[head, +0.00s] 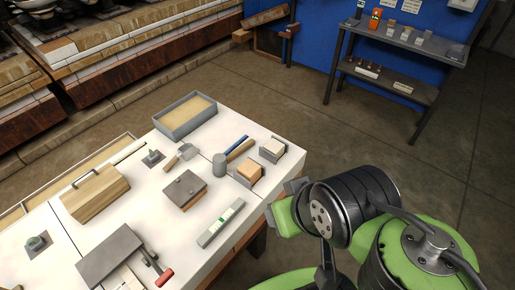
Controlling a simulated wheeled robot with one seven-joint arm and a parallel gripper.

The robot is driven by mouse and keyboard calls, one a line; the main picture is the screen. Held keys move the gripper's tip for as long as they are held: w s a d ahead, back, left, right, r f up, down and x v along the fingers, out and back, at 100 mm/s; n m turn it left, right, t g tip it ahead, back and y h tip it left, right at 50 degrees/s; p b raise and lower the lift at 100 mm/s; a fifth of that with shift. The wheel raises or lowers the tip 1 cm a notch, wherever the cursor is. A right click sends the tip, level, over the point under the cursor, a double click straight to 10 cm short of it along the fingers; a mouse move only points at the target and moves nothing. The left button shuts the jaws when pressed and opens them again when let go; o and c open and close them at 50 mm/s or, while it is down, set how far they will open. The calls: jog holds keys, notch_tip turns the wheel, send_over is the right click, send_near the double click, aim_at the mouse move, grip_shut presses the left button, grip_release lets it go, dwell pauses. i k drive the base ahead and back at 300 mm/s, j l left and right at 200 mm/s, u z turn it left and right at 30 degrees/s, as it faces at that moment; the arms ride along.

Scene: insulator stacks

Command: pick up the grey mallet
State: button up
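The grey mallet lies on the white worktable (150,215), right of its middle. My gripper (282,206) seems to be at the table's right edge, at the end of my green and black arm, apart from the mallet. Its fingers are mostly hidden by the arm, so I cannot tell whether it is open or shut.
A grey tray (186,116) and a level (221,222) are farther off.

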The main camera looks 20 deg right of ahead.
aim_at(220, 160)
jog(key=i+l+u, duration=0.15)
jog(key=u, duration=0.3)
jog(key=l+u, duration=0.45)
jog(key=i+l+u, duration=0.1)
jog(key=l+u, duration=0.15)
jog(key=u, duration=0.2)
jog(key=l+u, duration=0.3)
jog(key=u, duration=0.15)
jog(key=k+l+u, duration=0.1)
jog(key=l+u, duration=0.2)
jog(key=u, duration=0.15)
jog(key=k+l+u, duration=0.1)
jog(key=l+u, duration=0.2)
jog(key=u, duration=0.15)
